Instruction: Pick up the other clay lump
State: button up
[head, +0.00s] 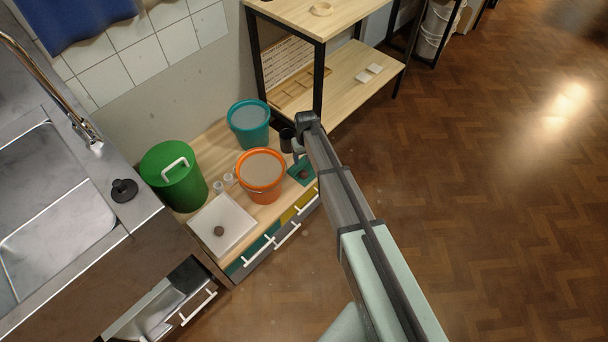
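A small dark brown clay lump (219,231) lies in the white square tray (236,213) on the low wooden bench. Another small dark brown lump (303,174) lies on a teal tray or mat (297,180) at the bench's right end, just right of the orange bucket. My arm reaches in from the lower right, and my gripper (297,155) is at its far end, near the lump on the teal piece and partly hidden by the arm. The fingers are too small and covered to show whether they are open or shut.
An orange bucket (262,171), a teal bucket (249,118), a green lidded bin (177,178) and small clear cups (229,179) crowd the bench (213,151). A wooden shelf unit (345,79) stands behind my gripper. A metal sink counter (62,200) is left; the floor right is clear.

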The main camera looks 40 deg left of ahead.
aim_at(305, 173)
jog(key=shift+n, duration=0.7)
jog(key=f, duration=0.5)
jog(key=w+a+f, duration=0.1)
jog(key=f, duration=0.4)
jog(key=a+f, duration=0.1)
jog(key=f, duration=0.4)
jog(key=shift+w, duration=0.3)
jog(key=shift+c, duration=0.3)
jog(key=c, duration=1.1)
jog(key=shift+r, duration=0.1)
